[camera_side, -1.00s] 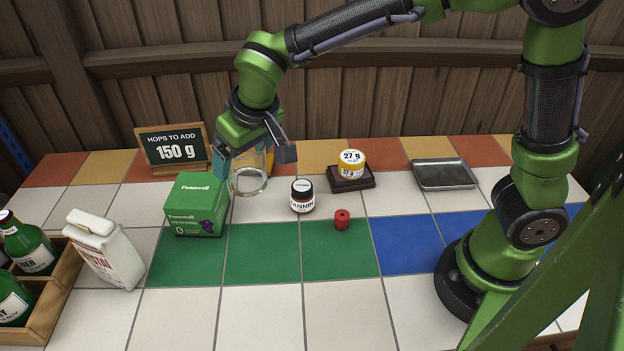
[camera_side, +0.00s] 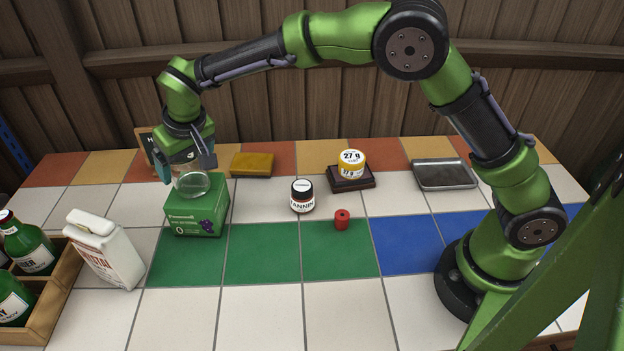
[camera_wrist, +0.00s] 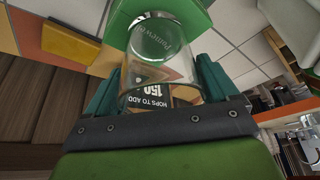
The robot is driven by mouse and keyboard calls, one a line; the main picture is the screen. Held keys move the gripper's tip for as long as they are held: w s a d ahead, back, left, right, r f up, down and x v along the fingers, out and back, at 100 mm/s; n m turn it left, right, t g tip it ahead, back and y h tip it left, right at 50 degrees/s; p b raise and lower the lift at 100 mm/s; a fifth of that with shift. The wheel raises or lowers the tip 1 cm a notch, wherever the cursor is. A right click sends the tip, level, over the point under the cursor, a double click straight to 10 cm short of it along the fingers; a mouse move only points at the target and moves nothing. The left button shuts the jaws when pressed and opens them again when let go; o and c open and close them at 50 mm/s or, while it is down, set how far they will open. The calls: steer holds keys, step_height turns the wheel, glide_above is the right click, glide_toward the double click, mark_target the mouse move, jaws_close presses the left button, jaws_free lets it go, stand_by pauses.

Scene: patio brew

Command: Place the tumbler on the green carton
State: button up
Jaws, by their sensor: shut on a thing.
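The clear glass tumbler (camera_side: 192,183) is between the fingers of my gripper (camera_side: 187,165), which is shut on it. The tumbler is over the top of the green carton (camera_side: 196,212); its base appears at or just above the carton's top, and I cannot tell whether they touch. In the wrist view the tumbler (camera_wrist: 155,60) fills the space between the fingertips (camera_wrist: 155,85), with the green carton (camera_wrist: 205,18) beyond its base.
A chalkboard sign (camera_side: 146,150) stands behind my gripper, mostly hidden. A yellow sponge-like block (camera_side: 252,164) lies behind right of the carton. A tannin jar (camera_side: 302,196), red weight (camera_side: 342,220), scale with yellow tub (camera_side: 351,183) and metal tray (camera_side: 444,174) stand right. A white jug (camera_side: 103,248) and bottle crate (camera_side: 58,298) are left.

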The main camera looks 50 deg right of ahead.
steer(key=shift+f, duration=0.2)
steer(key=o, duration=1)
steer(key=shift+f, duration=0.15)
steer(key=v, duration=1.2)
steer(key=s+d+r+m+y, duration=0.2)
steer(key=s+d+r, duration=0.3)
steer(key=s+d, duration=0.65)
steer(key=s+d+f+t, duration=0.1)
steer(key=s+d, duration=0.1)
steer(key=s, duration=0.2)
steer(key=s+d+f+m+t, duration=0.1)
steer(key=s+d+f, duration=0.1)
steer(key=s, duration=0.3)
steer(key=s+d+f+m, duration=0.1)
steer(key=s+d, duration=0.3)
steer(key=shift+s+d+f+t, duration=0.25)
steer(key=shift+s+t, duration=0.05)
steer(key=shift+t, duration=0.1)
